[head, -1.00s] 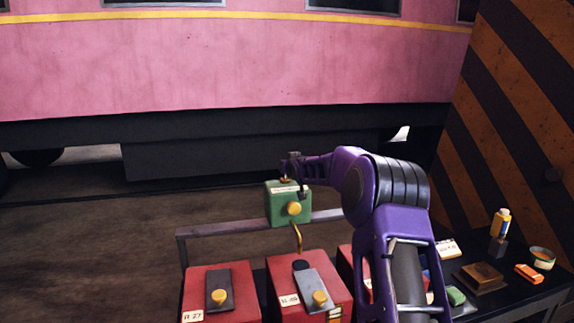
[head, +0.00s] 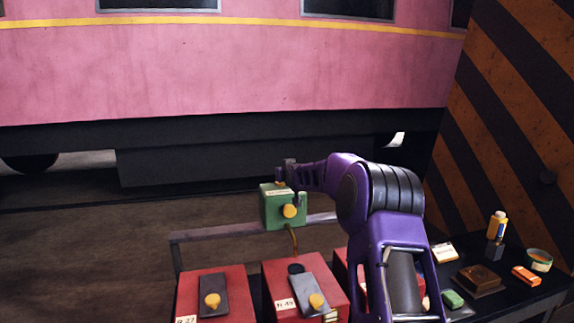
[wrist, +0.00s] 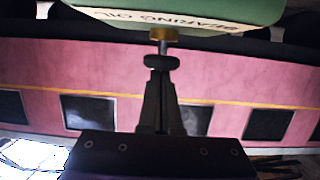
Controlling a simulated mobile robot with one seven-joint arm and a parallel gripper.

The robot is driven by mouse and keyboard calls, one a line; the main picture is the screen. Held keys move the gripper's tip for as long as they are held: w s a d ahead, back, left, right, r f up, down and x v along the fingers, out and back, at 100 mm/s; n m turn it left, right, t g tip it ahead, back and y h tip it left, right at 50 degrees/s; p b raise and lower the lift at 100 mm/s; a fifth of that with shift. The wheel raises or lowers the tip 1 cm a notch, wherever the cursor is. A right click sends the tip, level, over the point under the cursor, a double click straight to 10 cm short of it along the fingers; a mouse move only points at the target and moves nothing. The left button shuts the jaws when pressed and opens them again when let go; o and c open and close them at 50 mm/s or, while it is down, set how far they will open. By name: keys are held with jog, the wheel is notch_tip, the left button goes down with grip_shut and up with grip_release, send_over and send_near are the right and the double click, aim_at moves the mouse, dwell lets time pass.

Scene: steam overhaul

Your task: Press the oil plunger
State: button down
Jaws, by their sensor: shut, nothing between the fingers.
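The green bearing oil box (head: 275,207) stands above the red boxes, with a yellow knob on its front. Its plunger (head: 280,184) is on top, small and mostly hidden by my gripper in the head view. In the wrist view, the oil box (wrist: 190,12) fills the top edge with its label inverted. The plunger (wrist: 161,62) shows there as a dark round knob on a thin rod in a brass collar. My gripper (wrist: 160,78) is shut and empty, its tips at the knob; I cannot tell whether they touch. It also shows in the head view (head: 286,174) over the box.
Red boxes (head: 203,300) with yellow knobs stand below the oil box, near a metal rail (head: 215,231). A dark bench (head: 472,255) at right holds a bottle, tins and small blocks. A striped wall (head: 520,130) rises behind it. A pink carriage (head: 230,70) is beyond.

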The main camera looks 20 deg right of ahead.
jog(key=r, duration=0.3)
jog(key=shift+s, duration=0.25)
jog(key=v, duration=0.9)
jog(key=shift+s+r, duration=0.15)
jog(key=shift+s, duration=0.1)
dwell(0.5)
notch_tip(320, 180, up, 3)
jog(key=shift+f+p, duration=0.25)
jog(key=shift+p, duration=0.2)
